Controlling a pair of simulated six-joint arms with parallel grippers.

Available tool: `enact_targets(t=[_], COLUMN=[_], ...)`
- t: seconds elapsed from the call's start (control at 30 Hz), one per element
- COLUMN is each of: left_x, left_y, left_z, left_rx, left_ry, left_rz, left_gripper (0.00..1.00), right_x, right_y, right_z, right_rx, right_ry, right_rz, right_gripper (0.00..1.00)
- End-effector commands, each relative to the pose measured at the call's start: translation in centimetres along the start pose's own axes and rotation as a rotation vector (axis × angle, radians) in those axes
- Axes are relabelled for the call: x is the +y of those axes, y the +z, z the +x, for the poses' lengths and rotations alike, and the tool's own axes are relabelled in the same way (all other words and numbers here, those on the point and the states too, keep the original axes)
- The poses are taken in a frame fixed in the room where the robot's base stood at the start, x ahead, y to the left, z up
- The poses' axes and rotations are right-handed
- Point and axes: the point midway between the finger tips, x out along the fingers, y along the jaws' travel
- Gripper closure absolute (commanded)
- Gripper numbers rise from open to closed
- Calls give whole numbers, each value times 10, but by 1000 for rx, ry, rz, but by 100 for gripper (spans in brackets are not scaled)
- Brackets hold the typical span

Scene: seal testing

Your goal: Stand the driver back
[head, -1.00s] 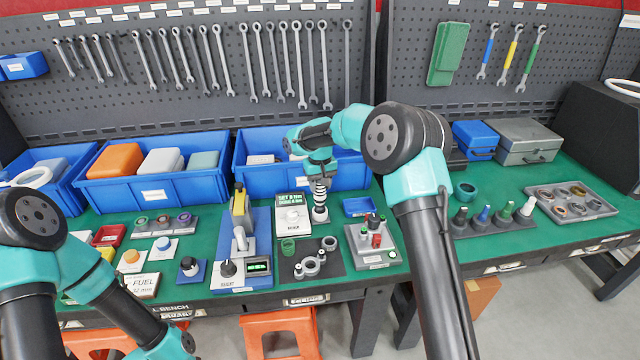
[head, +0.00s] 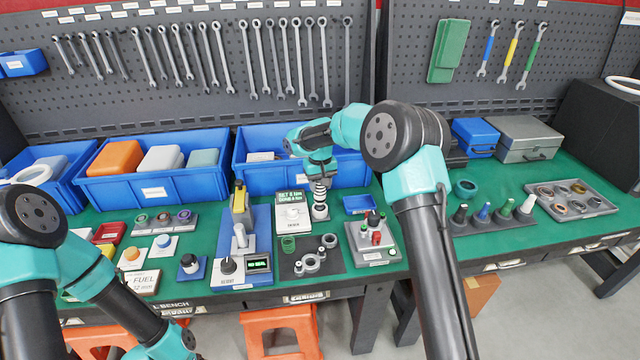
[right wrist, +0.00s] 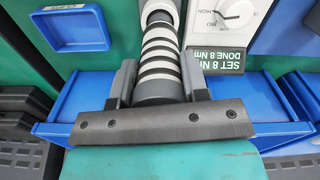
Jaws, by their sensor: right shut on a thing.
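The driver (head: 320,196), with black and white bands on its grip, stands upright in the head view beside a white dial box (head: 292,217). My right gripper (head: 319,182) is around its upper part. In the right wrist view the driver (right wrist: 160,55) lies between the two grey fingers (right wrist: 157,88), which are shut on it. Its lower end seems to be at a pale round base in the head view; I cannot tell whether it is fully seated. My left arm comes in at lower left, with its gripper out of frame.
A sign by the dial box reads "SET 8 Nm, DONE 8 Nm". A small blue tray (head: 358,204) is close on the right, and a large blue bin (head: 345,170) stands behind. A grey fixture (head: 373,243) and a dark mat (head: 305,262) with rings are in front.

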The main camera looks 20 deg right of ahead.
Motion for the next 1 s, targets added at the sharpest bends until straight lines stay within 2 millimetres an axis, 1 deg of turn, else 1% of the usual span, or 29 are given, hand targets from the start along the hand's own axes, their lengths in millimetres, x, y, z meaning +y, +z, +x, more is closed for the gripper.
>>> enact_targets(t=[0.87,0.9,1.0], left_x=[0,0,0], left_y=[0,0,0], left_z=[0,0,0], left_rx=[0,0,0], left_ry=[0,0,0], left_rz=[0,0,0], left_gripper=[35,35,35], right_x=[0,0,0], right_y=[0,0,0], right_z=[3,3,4], right_rx=[2,2,2], right_ry=[0,0,0], right_rz=[0,0,0], right_gripper=[87,58,48])
